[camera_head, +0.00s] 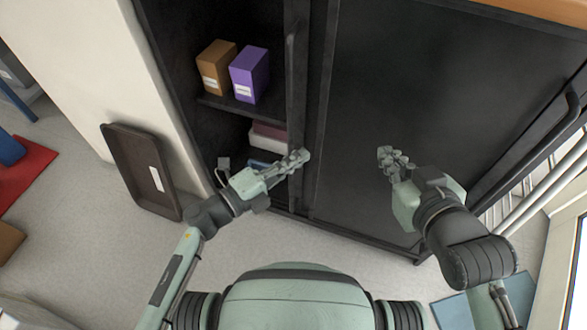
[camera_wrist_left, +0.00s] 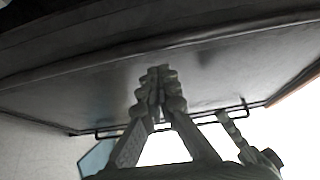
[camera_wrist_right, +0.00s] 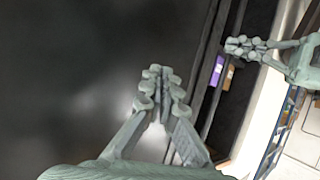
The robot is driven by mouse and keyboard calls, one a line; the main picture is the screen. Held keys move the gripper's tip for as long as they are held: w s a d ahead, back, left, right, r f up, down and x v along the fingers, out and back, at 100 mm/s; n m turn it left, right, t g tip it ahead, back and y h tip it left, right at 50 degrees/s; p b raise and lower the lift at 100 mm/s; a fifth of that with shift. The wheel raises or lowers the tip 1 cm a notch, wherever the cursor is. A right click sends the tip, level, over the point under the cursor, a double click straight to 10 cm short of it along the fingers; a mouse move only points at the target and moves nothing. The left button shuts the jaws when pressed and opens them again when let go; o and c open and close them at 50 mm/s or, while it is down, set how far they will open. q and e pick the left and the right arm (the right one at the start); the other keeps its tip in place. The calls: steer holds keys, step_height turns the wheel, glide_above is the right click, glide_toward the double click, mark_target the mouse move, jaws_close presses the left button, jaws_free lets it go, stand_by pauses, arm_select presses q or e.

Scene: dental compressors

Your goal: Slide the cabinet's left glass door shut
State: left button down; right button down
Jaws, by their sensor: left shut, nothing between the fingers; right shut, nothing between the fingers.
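The black cabinet's left side stands open and shows its shelves. A narrow upright strip of the left glass door (camera_head: 297,90), with a vertical handle (camera_head: 291,60), shows beside the opening; the rest seems to overlap the wide dark right panel (camera_head: 430,80). My left gripper (camera_head: 303,156) is shut and empty, its tips at the lower part of that strip; I cannot tell whether they touch it. It also shows in the right wrist view (camera_wrist_right: 232,46). My right gripper (camera_head: 384,153) is shut and empty in front of the dark panel, apparently clear of it.
An orange-brown box (camera_head: 214,66) and a purple box (camera_head: 250,74) stand on the cabinet shelf (camera_head: 222,102). A brown tray (camera_head: 128,180) leans against the pale wall left of the cabinet. A long handle (camera_head: 545,140) runs along the right panel's far right. The floor in front is clear.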

arm_select(q)
steer(key=shift+w+a, duration=0.45)
steer(key=shift+a, duration=0.35)
arm_select(e)
steer(key=shift+w+a+r, duration=0.2)
steer(key=shift+a+r, duration=0.1)
steer(key=shift+r, duration=0.05)
arm_select(q)
steer(key=shift+a, duration=0.1)
